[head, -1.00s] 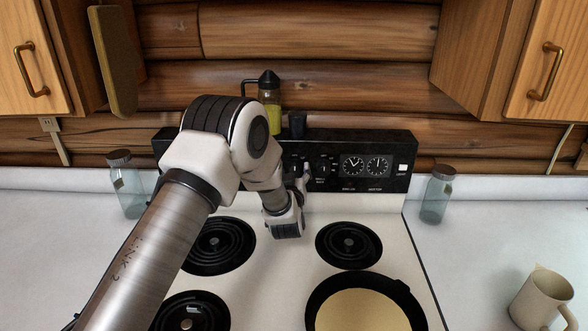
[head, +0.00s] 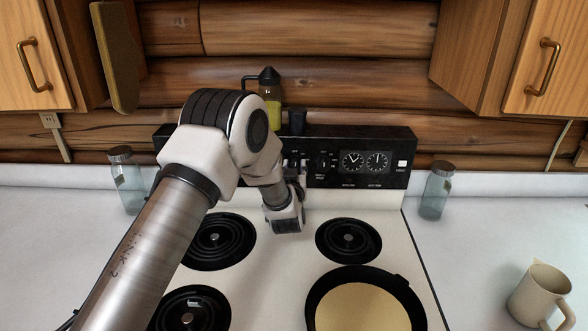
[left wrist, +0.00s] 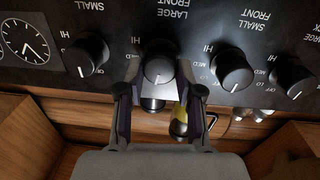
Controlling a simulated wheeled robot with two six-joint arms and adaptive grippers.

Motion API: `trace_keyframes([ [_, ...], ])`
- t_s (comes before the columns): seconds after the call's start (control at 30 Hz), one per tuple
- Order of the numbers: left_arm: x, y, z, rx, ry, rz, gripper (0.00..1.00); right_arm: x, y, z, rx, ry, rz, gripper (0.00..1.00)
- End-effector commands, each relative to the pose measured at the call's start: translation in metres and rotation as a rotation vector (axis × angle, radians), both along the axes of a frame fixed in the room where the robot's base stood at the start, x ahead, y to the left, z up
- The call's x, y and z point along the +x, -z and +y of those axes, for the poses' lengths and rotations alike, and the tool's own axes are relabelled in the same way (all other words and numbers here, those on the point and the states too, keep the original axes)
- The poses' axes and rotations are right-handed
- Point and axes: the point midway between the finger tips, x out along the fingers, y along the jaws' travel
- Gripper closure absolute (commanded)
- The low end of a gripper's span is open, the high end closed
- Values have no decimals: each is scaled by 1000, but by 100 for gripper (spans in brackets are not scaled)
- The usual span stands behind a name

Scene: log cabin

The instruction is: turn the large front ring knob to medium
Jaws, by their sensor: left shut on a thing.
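The large front ring knob (left wrist: 158,68) is a black round knob with a pale pointer line, under the upside-down "LARGE FRONT" label in the left wrist view. My left gripper (left wrist: 158,84) has a finger on each side of it and is shut on it. In the head view my left arm reaches over the stove to the black control panel (head: 398,176), and the wrist and forearm hide much of the panel's left part. My right gripper is not in view.
Other knobs flank it: one at the left (left wrist: 85,55) and one at the right (left wrist: 232,70). A pan (head: 365,300) sits on the front right burner. Glass jars stand either side of the stove, and a beige mug (head: 538,295) stands at the right.

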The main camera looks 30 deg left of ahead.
Motion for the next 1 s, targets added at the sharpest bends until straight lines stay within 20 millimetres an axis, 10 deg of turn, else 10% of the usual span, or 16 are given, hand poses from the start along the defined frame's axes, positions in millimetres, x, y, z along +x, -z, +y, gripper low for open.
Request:
trace_keyframes([
  [1.0,2,-1,-3,838,-3,403,99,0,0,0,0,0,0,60],
])
